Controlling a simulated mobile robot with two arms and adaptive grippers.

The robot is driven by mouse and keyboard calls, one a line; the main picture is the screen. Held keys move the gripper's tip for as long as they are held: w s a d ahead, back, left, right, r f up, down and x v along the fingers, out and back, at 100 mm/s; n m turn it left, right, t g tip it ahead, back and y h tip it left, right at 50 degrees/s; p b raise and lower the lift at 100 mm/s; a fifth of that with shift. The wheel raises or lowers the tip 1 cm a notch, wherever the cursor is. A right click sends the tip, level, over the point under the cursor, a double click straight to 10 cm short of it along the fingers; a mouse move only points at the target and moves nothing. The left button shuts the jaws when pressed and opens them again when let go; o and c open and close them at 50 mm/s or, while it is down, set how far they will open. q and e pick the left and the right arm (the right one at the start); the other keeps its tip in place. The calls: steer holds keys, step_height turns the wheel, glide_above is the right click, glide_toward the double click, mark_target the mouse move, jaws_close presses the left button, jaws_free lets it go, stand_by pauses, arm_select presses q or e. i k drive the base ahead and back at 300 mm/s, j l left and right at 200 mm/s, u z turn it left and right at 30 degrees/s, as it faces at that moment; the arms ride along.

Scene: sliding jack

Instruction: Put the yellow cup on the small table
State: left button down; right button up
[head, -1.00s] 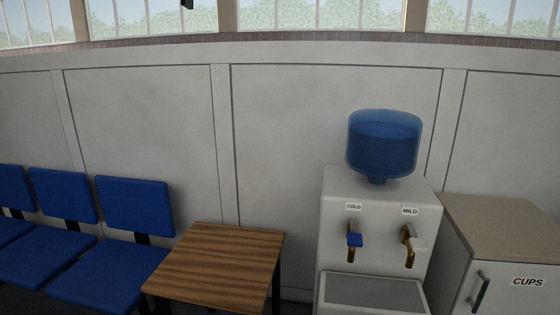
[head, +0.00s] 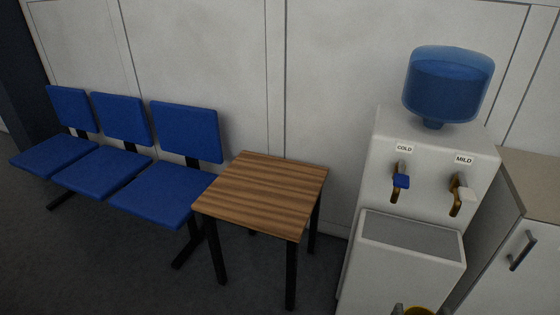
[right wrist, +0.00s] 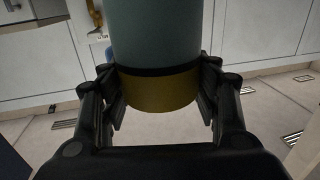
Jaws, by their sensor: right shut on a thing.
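The small table (head: 262,190) has a square brown wood-striped top and black legs. It stands left of the water dispenser in the head view, and its top is bare. My right gripper (right wrist: 158,80) is shut on the yellow cup. In the right wrist view the held cup (right wrist: 160,92) shows a yellow band below a black ring and a grey-teal upper part, between the two fingers. In the head view only the cup's yellow rim (head: 418,311) shows at the bottom edge, in front of the dispenser. My left gripper is not in view.
The white water dispenser (head: 377,225) with a blue bottle (head: 448,88) stands right of the table. A cabinet (head: 530,185) is at the far right. Several blue chairs (head: 155,195) line the wall left of the table. The floor before the table is clear.

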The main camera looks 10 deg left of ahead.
mark_target(261, 204)
steer(key=i+j, duration=0.1)
steer(key=j, duration=0.2)
steer(key=i+j, duration=0.1)
steer(key=j, duration=0.25)
steer(key=i+j, duration=0.1)
steer(key=j, duration=0.2)
steer(key=i+j, duration=0.1)
steer(key=j, duration=0.2)
